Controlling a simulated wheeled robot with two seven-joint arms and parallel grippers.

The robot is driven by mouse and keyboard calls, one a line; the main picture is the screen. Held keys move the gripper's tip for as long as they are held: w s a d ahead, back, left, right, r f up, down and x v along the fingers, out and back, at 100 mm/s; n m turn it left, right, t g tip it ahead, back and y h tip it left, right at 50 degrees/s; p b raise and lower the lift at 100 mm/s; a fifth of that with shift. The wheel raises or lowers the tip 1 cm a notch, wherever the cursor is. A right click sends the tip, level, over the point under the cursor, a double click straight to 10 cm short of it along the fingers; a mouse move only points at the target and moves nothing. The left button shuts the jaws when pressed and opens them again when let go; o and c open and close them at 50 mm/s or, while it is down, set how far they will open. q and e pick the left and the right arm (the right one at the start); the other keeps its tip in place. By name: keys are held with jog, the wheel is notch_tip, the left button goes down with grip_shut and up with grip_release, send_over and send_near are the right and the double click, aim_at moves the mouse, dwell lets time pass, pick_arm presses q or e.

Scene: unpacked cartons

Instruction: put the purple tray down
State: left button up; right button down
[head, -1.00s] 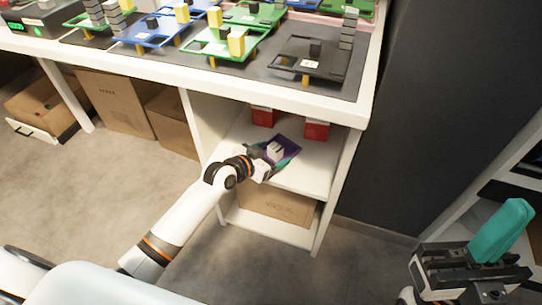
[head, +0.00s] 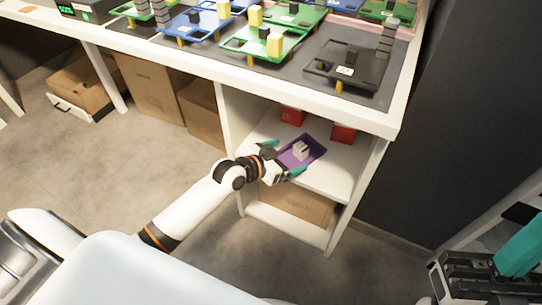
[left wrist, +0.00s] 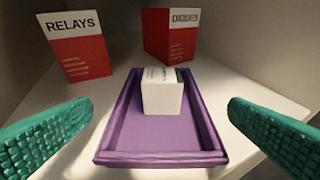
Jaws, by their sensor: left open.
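The purple tray (head: 313,158) rests on the white shelf under the table. A small white box (head: 301,150) sits in it, also seen in the left wrist view (left wrist: 162,97). My left gripper (head: 283,158) is open at the tray's near end. In the left wrist view the tray (left wrist: 160,157) lies between the two teal fingers, with a gap on each side and neither finger touching it. My right gripper (head: 505,265) is at the lower right, partly cut off by the picture edge; its jaw opening is not clear.
Two red-and-white boxes stand behind the tray, one marked RELAYS (left wrist: 82,50) and another (left wrist: 170,38) to its right. The shelf (head: 342,178) has side walls and the tabletop (head: 375,118) above. A carton (head: 297,205) stands on the lower level.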

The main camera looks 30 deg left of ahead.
pick_arm(q)
jog(key=p+v, duration=0.1)
jog(key=v, duration=0.6)
jog(key=shift+p, duration=0.4)
pick_arm(e)
jog(key=w+a+f+g+h, duration=0.1)
jog(key=w+f+g, duration=0.2)
jog(key=w+g, duration=0.3)
jog(key=shift+w+a+n, duration=0.2)
jog(key=shift+w+n, duration=0.1)
jog(key=shift+w, duration=0.6)
pick_arm(q)
jog(key=shift+s+r, duration=0.1)
